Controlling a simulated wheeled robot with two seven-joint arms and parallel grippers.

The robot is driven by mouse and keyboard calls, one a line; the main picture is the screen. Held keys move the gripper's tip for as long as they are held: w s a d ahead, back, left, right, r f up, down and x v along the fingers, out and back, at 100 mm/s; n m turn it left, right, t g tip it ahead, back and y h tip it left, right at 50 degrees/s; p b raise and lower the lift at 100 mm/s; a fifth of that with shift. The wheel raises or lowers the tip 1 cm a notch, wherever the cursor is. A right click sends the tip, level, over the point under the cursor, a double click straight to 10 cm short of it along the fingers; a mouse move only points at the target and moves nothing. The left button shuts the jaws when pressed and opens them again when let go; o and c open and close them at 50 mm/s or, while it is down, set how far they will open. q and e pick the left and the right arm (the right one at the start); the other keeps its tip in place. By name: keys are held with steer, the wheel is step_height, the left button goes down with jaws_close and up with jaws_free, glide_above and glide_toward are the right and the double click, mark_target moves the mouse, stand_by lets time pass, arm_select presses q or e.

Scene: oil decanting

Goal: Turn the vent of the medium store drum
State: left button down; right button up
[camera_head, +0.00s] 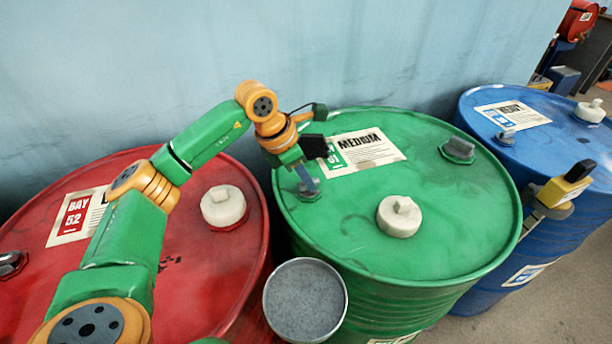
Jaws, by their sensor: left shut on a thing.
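The green drum (355,235) labelled MEDIUM stands upright in the middle of the head view. Its vent, a small grey fitting (309,193), is at the left part of the lid, beside the label. My left gripper (307,180) points down at this vent and is shut on it, covering part of it. A white cap (399,217) sits near the front of the lid and a grey plug (458,150) at the back right. My right gripper is not in view.
A red drum (180,240) stands left and a blue drum (550,125) right. A round grey-filled container (305,300) is in front of the green drum. A yellow and black device (566,188) is at the blue drum's side. A pale wall (330,50) is behind.

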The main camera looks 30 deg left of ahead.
arm_select(q)
steer(key=shift+m, duration=0.6)
steer(key=c, duration=0.8)
jaws_free()
steer(key=v, duration=0.7)
steer(key=shift+a, duration=0.1)
